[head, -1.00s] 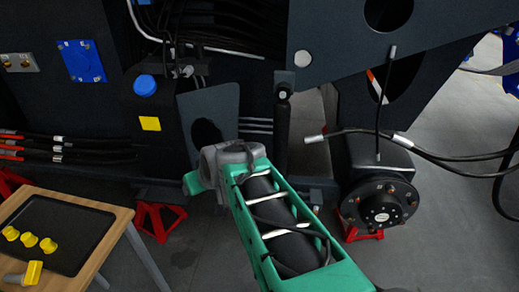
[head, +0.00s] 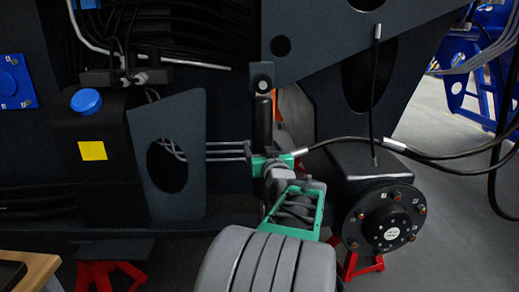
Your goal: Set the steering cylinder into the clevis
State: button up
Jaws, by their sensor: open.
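The steering cylinder, a black upright rod (head: 263,122), shows in the head view under the dark chassis plate. Its top end sits at a grey bracket with a round pin (head: 262,84). My gripper (head: 272,164), with green fingers, is at the cylinder's lower end. The fingers are apart, one at each side of the lower end as seen here; I cannot tell whether either touches it. The cylinder's lowest part is hidden behind my gripper and arm. I cannot make out the clevis; it may be hidden there too.
A dark wheel hub (head: 384,218) stands close on the right, above a red stand (head: 362,262). A dark plate with an oval hole (head: 168,160) stands on the left. A wooden table corner (head: 38,270) shows at bottom left.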

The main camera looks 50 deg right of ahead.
jog(key=x, duration=0.2)
jog(key=shift+w+d, duration=0.1)
jog(key=shift+w, duration=0.2)
grip_shut()
jog(key=shift+s, duration=0.1)
dwell(0.5)
jog(key=shift+d+f+b, duration=0.1)
jog(key=shift+f+b, duration=0.05)
jog(key=shift+b, duration=0.15)
